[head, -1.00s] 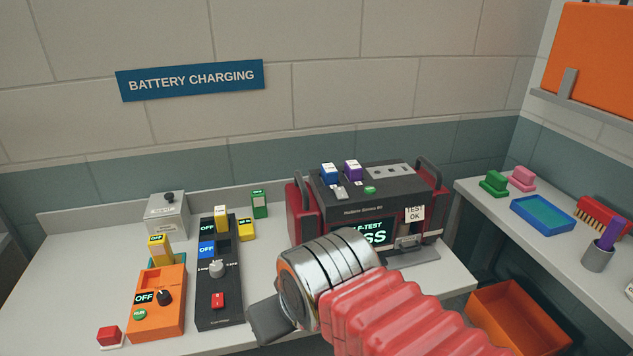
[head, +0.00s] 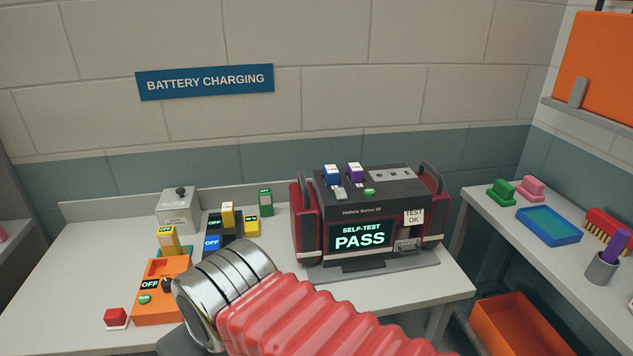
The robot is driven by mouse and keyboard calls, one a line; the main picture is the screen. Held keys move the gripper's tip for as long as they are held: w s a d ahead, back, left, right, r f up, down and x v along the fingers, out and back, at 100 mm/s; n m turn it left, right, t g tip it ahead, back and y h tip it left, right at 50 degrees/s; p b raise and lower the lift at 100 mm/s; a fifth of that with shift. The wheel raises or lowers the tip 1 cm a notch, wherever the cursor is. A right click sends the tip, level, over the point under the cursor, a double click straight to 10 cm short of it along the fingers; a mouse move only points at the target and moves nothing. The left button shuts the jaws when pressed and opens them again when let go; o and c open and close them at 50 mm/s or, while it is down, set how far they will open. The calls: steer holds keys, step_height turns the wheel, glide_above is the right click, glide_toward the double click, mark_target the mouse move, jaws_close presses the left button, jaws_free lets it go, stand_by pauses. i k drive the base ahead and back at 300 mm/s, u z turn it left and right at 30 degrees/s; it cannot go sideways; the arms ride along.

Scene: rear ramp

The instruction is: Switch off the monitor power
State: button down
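The monitor (head: 375,205) is a dark unit with red sides and grey handles, standing on the white bench. Its screen is lit and reads "SELF-TEST PASS". A "TEST OK" tag (head: 413,217) hangs on its front right, above a grey latch-like part (head: 407,245). A blue block, a purple block and a green button (head: 369,192) are on its top. My red-sleeved arm reaches in from the lower right, left of and in front of the monitor. Only a dark part of my gripper (head: 176,342) shows at the bottom edge; its fingertips are hidden.
An orange charger (head: 160,300) reading OFF and a red button (head: 116,317) are at the left. My wrist partly hides a black charger (head: 229,228) with OFF displays. A grey box (head: 180,212) stands behind. A side shelf (head: 480,198) is at the right.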

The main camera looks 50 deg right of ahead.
mark_target(340, 193)
steer(key=u, duration=0.65)
steer(key=k, duration=1.5)
steer(key=z, duration=0.7)
steer(key=i, duration=1)
steer(key=z, duration=0.1)
